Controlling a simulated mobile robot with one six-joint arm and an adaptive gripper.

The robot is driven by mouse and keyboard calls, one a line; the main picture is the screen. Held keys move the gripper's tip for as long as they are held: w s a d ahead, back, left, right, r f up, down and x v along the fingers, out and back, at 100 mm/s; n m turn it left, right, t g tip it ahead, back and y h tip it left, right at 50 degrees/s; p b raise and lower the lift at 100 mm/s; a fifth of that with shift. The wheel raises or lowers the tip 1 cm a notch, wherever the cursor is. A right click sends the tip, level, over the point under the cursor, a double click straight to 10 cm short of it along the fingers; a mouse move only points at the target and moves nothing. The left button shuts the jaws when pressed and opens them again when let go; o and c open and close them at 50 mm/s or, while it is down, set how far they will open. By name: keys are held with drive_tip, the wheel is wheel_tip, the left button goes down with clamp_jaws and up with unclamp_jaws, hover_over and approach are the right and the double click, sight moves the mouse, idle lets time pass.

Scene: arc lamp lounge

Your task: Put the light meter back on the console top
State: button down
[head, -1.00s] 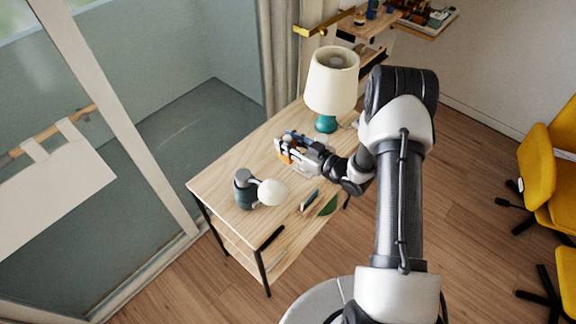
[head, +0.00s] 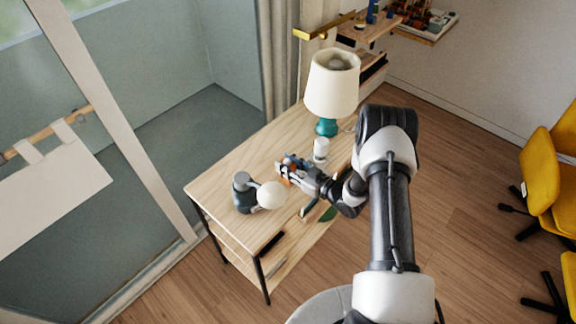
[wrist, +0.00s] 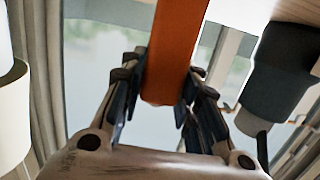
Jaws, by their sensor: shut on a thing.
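My gripper (head: 291,172) is over the console top (head: 228,181), at its middle. It is shut on an orange block-like thing (head: 285,180), which I take for the light meter. The wrist view shows this orange body (wrist: 176,45) between my two fingers (wrist: 165,92), running out of the top of the picture. I cannot tell whether its far end touches the wood.
A cream-shaded table lamp (head: 332,85) and a white cylinder (head: 321,150) stand behind. The console's left and back top is clear.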

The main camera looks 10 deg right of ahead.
drive_tip(key=shift+f, duration=0.2)
drive_tip(key=c, duration=1.2)
unclamp_jaws()
drive_tip(key=shift+r, duration=0.1)
